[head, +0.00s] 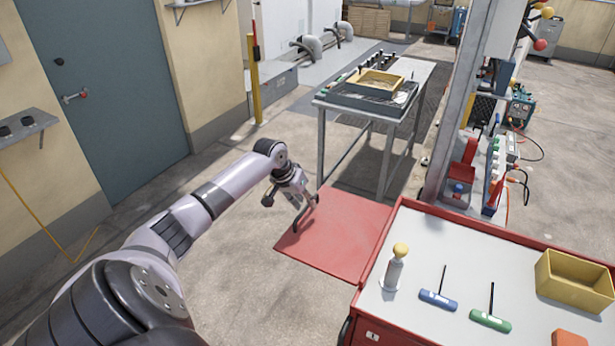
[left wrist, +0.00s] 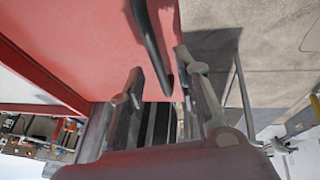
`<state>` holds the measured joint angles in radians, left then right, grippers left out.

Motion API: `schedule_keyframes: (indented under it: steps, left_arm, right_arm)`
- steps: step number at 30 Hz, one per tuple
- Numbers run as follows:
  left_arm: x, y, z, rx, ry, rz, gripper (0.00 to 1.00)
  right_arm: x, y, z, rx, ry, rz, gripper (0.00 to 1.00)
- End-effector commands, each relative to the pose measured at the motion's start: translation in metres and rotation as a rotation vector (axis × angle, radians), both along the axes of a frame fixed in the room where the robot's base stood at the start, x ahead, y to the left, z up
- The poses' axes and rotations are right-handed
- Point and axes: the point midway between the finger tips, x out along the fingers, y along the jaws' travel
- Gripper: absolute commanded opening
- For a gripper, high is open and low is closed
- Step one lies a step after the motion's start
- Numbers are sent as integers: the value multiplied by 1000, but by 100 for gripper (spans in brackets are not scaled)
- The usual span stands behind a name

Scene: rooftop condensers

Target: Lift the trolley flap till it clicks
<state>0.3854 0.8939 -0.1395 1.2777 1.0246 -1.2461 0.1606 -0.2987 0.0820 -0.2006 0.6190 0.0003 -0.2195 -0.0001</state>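The trolley flap (head: 340,235) is a red panel on the left side of the red trolley (head: 490,229). It stands out to the left, close to level with the trolley top; whether its stay has caught cannot be seen. My left gripper (head: 303,207) is at the flap's far left edge. My right gripper is not in view.
On the trolley top are a yellow-knobbed grey cylinder (head: 394,270), blue (head: 438,300) and green (head: 490,321) T-handled tools, and a yellow box (head: 574,282). A metal table (head: 345,108) stands behind the flap. Floor left of the flap is clear.

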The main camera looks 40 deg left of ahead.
Motion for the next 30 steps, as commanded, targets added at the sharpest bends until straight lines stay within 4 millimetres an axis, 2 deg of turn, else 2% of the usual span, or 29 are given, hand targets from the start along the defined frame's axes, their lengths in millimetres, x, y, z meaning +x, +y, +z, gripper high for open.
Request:
schedule_keyframes:
  steps: [1,6,12,18,30]
  left_arm:
    - [-5,3,12,4,-1,0,30]
    - [-21,5,45,4,-1,-1,30]
    - [-33,6,71,0,0,-1,30]
    - [-37,6,80,-1,1,-1,30]
    - [-36,6,79,-1,0,0,30]
  right_arm:
    - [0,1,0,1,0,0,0]
    - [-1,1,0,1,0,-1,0]
    - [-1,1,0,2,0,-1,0]
    - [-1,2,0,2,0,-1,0]
    - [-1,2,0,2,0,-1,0]
